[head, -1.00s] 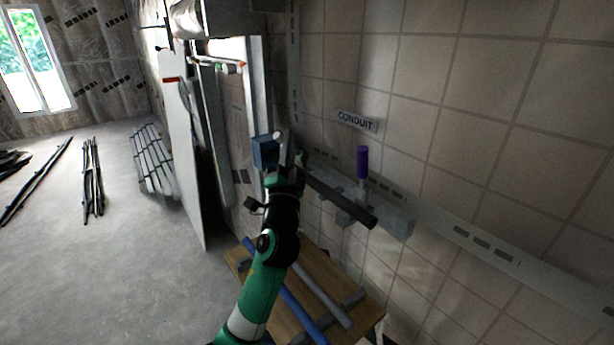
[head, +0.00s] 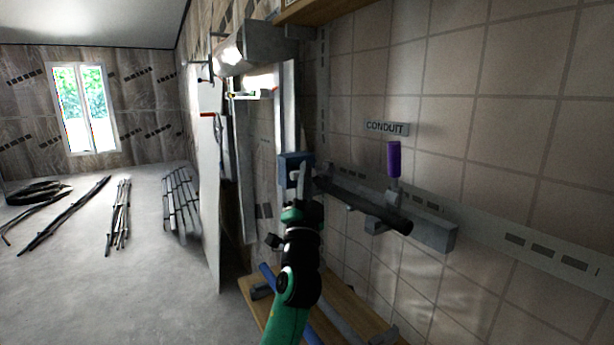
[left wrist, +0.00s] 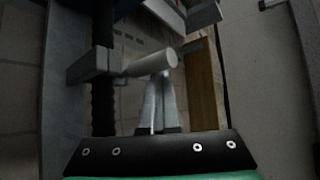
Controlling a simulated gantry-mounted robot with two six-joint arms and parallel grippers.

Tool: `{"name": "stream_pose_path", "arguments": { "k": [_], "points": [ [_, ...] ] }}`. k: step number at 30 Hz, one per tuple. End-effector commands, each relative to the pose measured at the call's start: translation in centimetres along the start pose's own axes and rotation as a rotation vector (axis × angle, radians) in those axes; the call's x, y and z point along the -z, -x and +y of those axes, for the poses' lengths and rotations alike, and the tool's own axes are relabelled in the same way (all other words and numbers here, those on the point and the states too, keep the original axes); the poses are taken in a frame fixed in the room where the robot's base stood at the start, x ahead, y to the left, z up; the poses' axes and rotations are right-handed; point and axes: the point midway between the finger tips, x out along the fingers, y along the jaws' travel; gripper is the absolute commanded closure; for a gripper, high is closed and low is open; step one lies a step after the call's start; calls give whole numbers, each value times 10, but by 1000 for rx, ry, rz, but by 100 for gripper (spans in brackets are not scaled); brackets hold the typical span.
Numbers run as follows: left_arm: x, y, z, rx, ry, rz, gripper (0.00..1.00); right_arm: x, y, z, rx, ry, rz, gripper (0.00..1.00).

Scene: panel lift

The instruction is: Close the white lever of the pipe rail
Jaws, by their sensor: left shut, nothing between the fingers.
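The pipe rail (head: 433,235) is a grey bar on the tiled wall, with a dark pipe (head: 365,207) held along it. A purple-handled lever (head: 393,160) stands upright near its right end. My left gripper (head: 301,174) is at the rail's left end, in front of a blue block (head: 287,163). In the left wrist view, my left gripper (left wrist: 160,82) is shut and empty. A pale, whitish cylinder (left wrist: 150,63), which looks like the white lever's handle, lies across its fingertips; I cannot tell whether they touch. In the head view this lever cannot be made out behind the gripper.
A "CONDUIT" label (head: 387,129) is on the wall above the rail. A wooden bench (head: 256,292) with blue and grey pipes is below. A leaning white panel (head: 208,200) stands left of the arm.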

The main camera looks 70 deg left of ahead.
Motion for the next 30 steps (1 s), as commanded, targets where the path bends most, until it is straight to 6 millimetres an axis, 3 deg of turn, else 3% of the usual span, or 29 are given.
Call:
{"name": "stream_pose_path", "arguments": {
  "k": [22, 26, 30],
  "points": [
    [-7, 4, 9, -15, -5, -12, 100, -3, 3, 0, 0, 0, 0, 50],
    [2, -4, 1, -13, -3, -10, 100, 4, -5, 0, 0, 0, 0, 50],
    [22, -20, -17, -5, 1, -2, 100, 20, -22, 0, 0, 0, 0, 50]
  ]
}}
